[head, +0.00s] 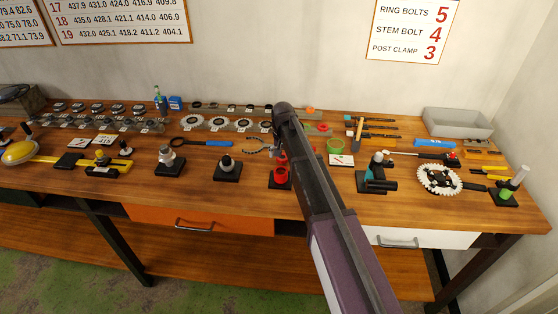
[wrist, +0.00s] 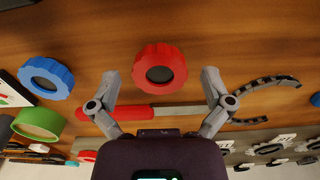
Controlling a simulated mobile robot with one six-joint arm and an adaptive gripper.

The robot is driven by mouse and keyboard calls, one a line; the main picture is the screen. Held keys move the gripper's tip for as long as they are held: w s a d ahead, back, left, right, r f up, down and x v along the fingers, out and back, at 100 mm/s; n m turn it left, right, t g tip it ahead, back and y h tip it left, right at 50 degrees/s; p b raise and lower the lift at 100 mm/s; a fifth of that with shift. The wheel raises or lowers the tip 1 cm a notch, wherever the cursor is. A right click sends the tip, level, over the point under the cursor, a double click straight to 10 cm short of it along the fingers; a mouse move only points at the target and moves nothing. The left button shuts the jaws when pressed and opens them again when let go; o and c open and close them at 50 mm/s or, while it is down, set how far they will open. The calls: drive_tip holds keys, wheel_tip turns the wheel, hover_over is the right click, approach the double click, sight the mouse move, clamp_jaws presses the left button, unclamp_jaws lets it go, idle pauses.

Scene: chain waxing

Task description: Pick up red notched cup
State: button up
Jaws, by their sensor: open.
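The red notched cup (wrist: 160,72) lies on the wooden bench, its dark round centre facing my wrist camera. My gripper (wrist: 160,76) is open, with one finger on each side of the cup in the wrist view. There is a visible gap on both sides, and neither finger appears to touch it. The height between fingertips and cup is hard to judge. In the head view my arm reaches over the bench and hides the fingertips and most of the area around the cup.
In the wrist view, a blue notched cup (wrist: 46,77) and green ring (wrist: 38,123) lie left, a chain piece (wrist: 265,84) right. A red handle (wrist: 148,113) lies just below the cup. In the head view, a black stand with red parts (head: 280,181) is beside my arm.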

sight(283, 156)
idle(0.3)
drive_tip(key=c, duration=1.1)
drive_tip(key=shift+c, duration=0.2)
drive_tip(key=shift+r, duration=0.2)
wheel_tip(283, 156, up, 10)
drive_tip(key=p, duration=1)
drive_tip(key=shift+f, duration=0.2)
drive_tip(key=shift+s, duration=0.15)
drive_tip(key=shift+m, duration=0.7)
drive_tip(key=s, duration=0.6)
drive_tip(key=s+r+p, duration=0.1)
drive_tip(key=s, duration=0.3)
